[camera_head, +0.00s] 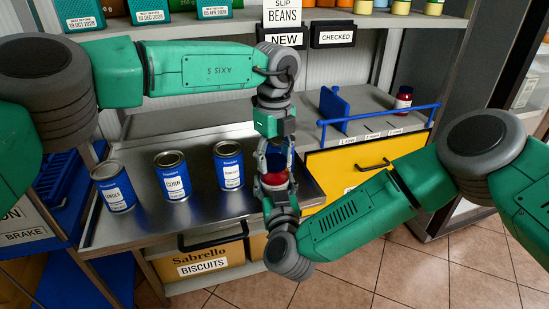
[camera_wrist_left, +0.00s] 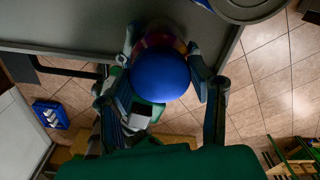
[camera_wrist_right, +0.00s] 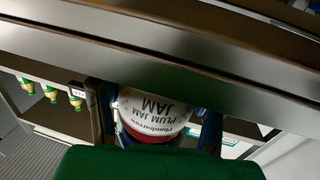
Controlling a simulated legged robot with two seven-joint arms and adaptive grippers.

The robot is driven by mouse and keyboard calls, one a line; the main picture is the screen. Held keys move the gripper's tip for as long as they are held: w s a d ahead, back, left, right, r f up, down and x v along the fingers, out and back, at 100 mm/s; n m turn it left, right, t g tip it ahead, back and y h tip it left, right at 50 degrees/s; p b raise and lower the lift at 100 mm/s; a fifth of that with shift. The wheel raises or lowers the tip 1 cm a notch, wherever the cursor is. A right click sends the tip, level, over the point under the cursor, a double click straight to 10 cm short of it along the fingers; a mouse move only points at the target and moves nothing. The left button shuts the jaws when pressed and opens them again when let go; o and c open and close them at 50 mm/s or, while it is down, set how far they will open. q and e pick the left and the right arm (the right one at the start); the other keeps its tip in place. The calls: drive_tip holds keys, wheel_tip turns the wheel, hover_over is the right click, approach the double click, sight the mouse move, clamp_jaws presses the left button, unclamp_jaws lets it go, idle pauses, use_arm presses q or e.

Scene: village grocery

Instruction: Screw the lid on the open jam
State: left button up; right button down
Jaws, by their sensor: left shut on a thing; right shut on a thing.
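The jam jar (camera_head: 273,181) shows red in the head view, above the counter's right front part. My right gripper (camera_head: 276,192) reaches up from below and is shut on it. In the right wrist view the jar's white plum jam label (camera_wrist_right: 153,108) shows upside down between the fingers. My left gripper (camera_head: 274,152) points down from above and is shut on the blue lid (camera_wrist_left: 160,76). The lid lies over the jar, whose red side (camera_wrist_left: 163,40) shows past it in the left wrist view. The fingers hide the seam, so I cannot tell whether lid and jar touch.
Three blue cans, the left one (camera_head: 113,187), the corn can (camera_head: 172,176) and another (camera_head: 229,166), stand on the metal counter (camera_head: 140,228). A small red jar (camera_head: 403,97) stands on the right shelf behind a blue rail (camera_head: 380,113). Tiled floor lies in front.

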use_arm(q)
drive_tip(key=m, duration=0.6)
drive_tip(key=shift+m, duration=0.4)
use_arm(e)
drive_tip(key=shift+a, duration=0.1)
use_arm(q)
drive_tip(key=m, duration=0.8)
drive_tip(key=shift+w, duration=0.1)
use_arm(e)
drive_tip(key=shift+s, duration=0.1)
use_arm(q)
drive_tip(key=m, duration=0.6)
drive_tip(key=shift+m, duration=0.4)
drive_tip(key=m, duration=0.6)
drive_tip(key=shift+w+m, duration=0.1)
drive_tip(key=shift+m, duration=0.3)
use_arm(e)
drive_tip(key=shift+a, duration=0.1)
use_arm(q)
drive_tip(key=o, duration=1.1)
drive_tip(key=shift+o, duration=0.9)
drive_tip(key=shift+r, duration=0.1)
